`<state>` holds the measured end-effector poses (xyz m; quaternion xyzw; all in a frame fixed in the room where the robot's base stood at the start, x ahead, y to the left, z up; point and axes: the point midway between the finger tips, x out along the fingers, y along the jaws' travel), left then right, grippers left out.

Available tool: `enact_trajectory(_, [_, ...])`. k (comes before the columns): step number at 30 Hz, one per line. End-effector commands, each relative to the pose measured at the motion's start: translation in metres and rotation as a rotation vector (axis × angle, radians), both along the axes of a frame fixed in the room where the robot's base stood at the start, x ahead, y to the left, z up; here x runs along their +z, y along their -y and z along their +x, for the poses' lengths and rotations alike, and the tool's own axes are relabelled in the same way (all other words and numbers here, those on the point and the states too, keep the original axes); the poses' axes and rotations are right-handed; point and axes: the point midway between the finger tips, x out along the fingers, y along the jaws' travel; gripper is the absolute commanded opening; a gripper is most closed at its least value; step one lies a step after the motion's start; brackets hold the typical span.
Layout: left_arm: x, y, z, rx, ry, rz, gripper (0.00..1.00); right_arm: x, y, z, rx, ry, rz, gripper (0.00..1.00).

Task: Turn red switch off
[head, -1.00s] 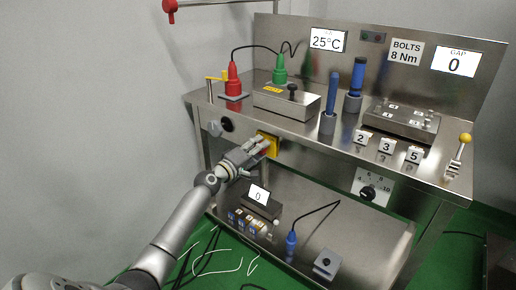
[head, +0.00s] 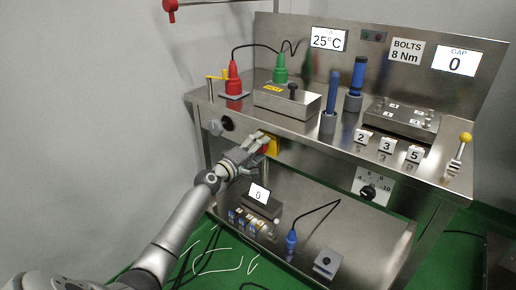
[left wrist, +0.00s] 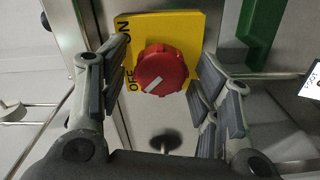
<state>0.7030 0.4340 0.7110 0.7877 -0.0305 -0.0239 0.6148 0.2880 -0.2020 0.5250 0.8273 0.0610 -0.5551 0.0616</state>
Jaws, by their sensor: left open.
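The red rotary switch (left wrist: 162,70) sits on a yellow plate (left wrist: 190,28) marked ON at the upper left and OFF at the left. Its white line lies on the knob's lower left, near the word OFF. In the head view the yellow plate (head: 274,147) is on the table's front face, and the red switch shows only partly behind my gripper. My left gripper (head: 262,143) is in front of it, open, with one finger on each side of the knob in the left wrist view (left wrist: 164,82). Gaps show between fingers and knob. My right gripper is not in view.
A black knob (head: 227,124) is on the table's front face left of the switch. The steel tabletop (head: 320,145) overhangs above my gripper. A lower shelf (head: 365,240) with a small display box (head: 262,207) is below. Cables lie on the green floor.

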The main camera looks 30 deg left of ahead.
Motion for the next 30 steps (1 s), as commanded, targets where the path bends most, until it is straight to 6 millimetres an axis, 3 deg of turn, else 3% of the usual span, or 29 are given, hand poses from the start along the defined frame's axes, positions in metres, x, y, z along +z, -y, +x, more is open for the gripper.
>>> enact_trajectory(7, [0.000, 0.000, -0.004, -0.001, 0.000, 0.001, 0.58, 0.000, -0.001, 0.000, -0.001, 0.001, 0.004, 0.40])
enact_trajectory(11, [-0.001, -0.001, -0.015, -0.001, -0.001, 0.002, 0.58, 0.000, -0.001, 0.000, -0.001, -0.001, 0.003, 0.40])
enact_trajectory(30, [-0.001, -0.008, -0.108, 0.000, -0.002, 0.001, 0.58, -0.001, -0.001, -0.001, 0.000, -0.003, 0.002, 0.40])
